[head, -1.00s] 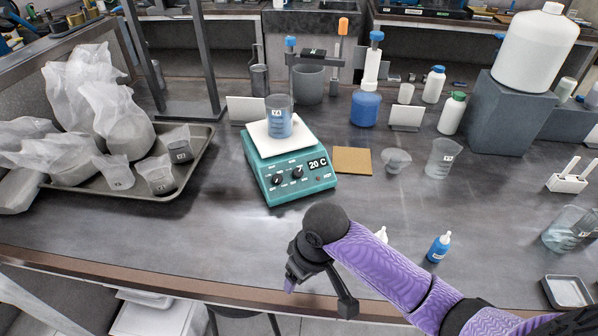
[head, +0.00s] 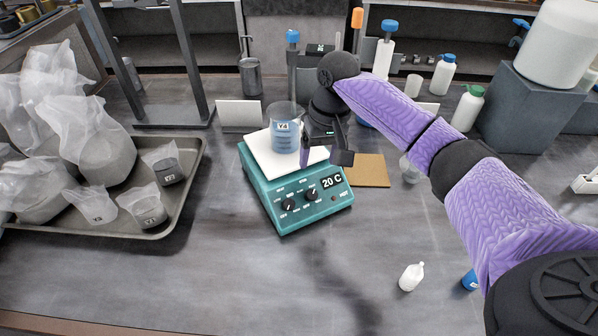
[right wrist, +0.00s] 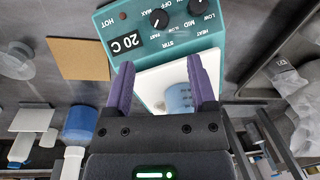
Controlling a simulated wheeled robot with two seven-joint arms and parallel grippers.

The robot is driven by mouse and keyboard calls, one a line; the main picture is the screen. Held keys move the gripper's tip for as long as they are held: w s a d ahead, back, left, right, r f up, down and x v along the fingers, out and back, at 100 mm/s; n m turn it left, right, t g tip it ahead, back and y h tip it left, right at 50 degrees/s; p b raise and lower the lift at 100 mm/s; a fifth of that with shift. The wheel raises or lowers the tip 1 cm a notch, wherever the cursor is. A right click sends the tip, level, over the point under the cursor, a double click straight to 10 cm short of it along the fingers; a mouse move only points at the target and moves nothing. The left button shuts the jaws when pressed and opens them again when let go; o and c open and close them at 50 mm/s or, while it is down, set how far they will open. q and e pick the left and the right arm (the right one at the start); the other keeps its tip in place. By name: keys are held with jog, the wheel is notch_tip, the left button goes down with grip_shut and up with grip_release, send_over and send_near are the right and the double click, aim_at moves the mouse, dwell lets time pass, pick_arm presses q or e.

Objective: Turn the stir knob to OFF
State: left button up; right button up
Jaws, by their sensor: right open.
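The teal hotplate stirrer (head: 290,190) stands on the bench with a white top and a "20 C" display. Its stir knob (head: 311,195) is the black front knob nearer the display; it also shows in the right wrist view (right wrist: 158,18). The heat knob (head: 289,205) is beside it. The exact setting of the stir knob is too small to read. My right gripper (head: 326,160) is open and empty, above the plate's right rear side, behind the knobs. In the right wrist view its purple fingers (right wrist: 160,72) are apart, short of the stir knob. My left gripper is out of view.
A beaker of blue liquid (head: 285,130) stands on the hotplate, close to my right gripper. A tray (head: 190,185) with bagged samples lies at left. A tan board (head: 370,180) lies at right, and a white dropper bottle (head: 411,277) stands in front. Bench before the hotplate is clear.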

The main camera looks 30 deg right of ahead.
aim_at(313, 195)
jog(key=f, duration=0.3)
jog(key=f+b, duration=0.1)
jog(key=f, duration=0.2)
jog(key=a+f+b, duration=0.1)
jog(key=f, duration=0.1)
jog(key=shift+s+f, duration=0.15)
jog(key=shift+f, duration=0.25)
jog(key=shift+a+f+b, duration=0.1)
jog(key=shift+f+b, duration=0.2)
jog(key=shift+f, duration=0.1)
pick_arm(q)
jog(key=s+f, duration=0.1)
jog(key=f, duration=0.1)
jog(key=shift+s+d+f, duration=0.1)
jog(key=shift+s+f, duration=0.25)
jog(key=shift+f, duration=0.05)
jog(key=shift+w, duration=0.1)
pick_arm(e)
jog(key=shift+c, duration=0.9)
jog(key=c, duration=0.7)
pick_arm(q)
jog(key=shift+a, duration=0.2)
pick_arm(e)
grip_shut()
